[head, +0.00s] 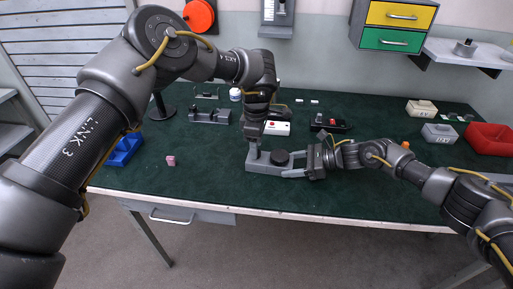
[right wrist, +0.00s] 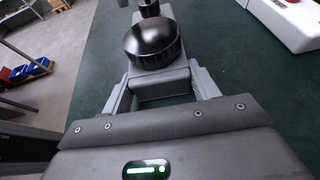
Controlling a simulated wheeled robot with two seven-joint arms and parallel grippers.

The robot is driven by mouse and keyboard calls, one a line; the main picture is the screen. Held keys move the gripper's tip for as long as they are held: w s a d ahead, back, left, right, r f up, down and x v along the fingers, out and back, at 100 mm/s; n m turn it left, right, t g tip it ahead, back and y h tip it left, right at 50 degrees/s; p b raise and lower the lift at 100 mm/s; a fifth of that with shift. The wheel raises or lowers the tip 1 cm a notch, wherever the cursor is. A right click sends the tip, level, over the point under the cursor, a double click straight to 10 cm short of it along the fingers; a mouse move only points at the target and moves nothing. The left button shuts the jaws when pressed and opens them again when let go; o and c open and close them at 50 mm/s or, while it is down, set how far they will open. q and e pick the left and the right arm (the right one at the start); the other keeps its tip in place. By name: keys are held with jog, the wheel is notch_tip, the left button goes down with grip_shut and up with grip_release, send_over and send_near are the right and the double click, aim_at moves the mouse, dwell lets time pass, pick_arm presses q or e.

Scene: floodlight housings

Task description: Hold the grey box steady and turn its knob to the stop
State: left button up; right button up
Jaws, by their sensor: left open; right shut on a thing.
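The grey box (head: 262,165) lies near the front edge of the green table, with a round black knob (head: 281,157) on its top. In the right wrist view the ribbed knob (right wrist: 152,45) stands on the box (right wrist: 160,83), near the end facing me. My right gripper (head: 292,173) is shut on that right-hand end of the box, one finger along each side. My left gripper (head: 253,147) is open and points down at the box's left end, left of the knob. Whether its fingers touch the box I cannot tell.
A white box with a red button (head: 277,129) lies just behind the grey box. A black device with a red part (head: 330,123) is behind to the right. A pink cube (head: 171,160) and a blue bin (head: 125,149) are left; a red bin (head: 490,138) is far right.

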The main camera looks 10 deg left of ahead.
pick_arm(q)
notch_tip(320, 180, up, 10)
jog(key=shift+r, duration=0.25)
dwell(0.3)
pick_arm(e)
jog(key=o, duration=1.1)
jog(key=shift+o, duration=0.2)
jog(key=shift+d, duration=0.1)
jog(key=v, duration=1.1)
jog(key=shift+d+r, duration=0.1)
jog(key=shift+d, duration=0.4)
